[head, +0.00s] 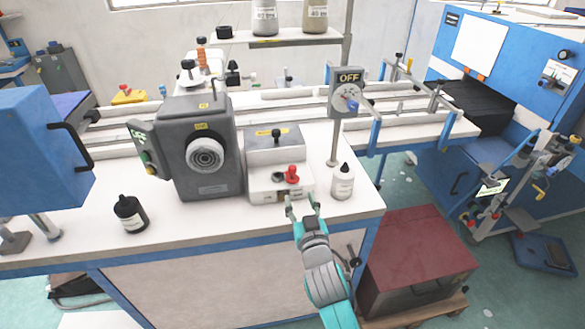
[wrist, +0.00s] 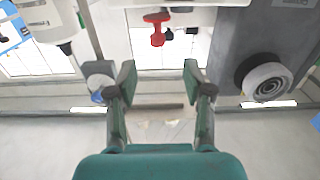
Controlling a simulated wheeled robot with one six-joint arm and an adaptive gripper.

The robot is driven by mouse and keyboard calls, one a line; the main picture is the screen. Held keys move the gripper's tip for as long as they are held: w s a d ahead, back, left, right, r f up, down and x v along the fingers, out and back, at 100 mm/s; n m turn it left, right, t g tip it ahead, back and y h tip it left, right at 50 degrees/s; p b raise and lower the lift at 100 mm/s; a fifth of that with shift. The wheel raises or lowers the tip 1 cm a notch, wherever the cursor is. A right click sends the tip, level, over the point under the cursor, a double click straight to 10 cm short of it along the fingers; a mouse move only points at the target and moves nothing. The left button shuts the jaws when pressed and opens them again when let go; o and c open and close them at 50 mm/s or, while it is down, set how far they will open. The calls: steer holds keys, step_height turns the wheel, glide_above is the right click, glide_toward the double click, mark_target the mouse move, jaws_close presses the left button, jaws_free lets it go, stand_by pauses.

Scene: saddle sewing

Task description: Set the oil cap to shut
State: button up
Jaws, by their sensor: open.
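A red knob-like part (head: 291,174), which I take for the oil cap, stands on the front of a small white-and-grey unit (head: 262,193) on the bench. It also shows at the top of the wrist view (wrist: 157,27), with a small dark part (wrist: 168,34) beside it. I cannot tell its exact setting. My gripper (head: 301,199) is open and empty, just in front of the unit and below the red part. In the wrist view the fingers (wrist: 158,78) are spread, with the red part beyond them, between their lines and not touched.
A white bottle (head: 343,184) stands close right of my gripper. The grey machine with a round dial (head: 206,156) stands left of the unit. An OFF sign on a post (head: 347,92) rises behind the white bottle. Bare bench top (head: 190,224) lies front left.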

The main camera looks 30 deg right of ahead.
mark_target(293, 170)
steer(key=x, duration=0.4)
steer(key=r+x, duration=0.1)
steer(key=x, duration=0.7)
steer(key=shift+w+d+r, duration=0.15)
steer(key=shift+d+r, duration=0.05)
steer(key=shift+r, duration=0.1)
jaws_close()
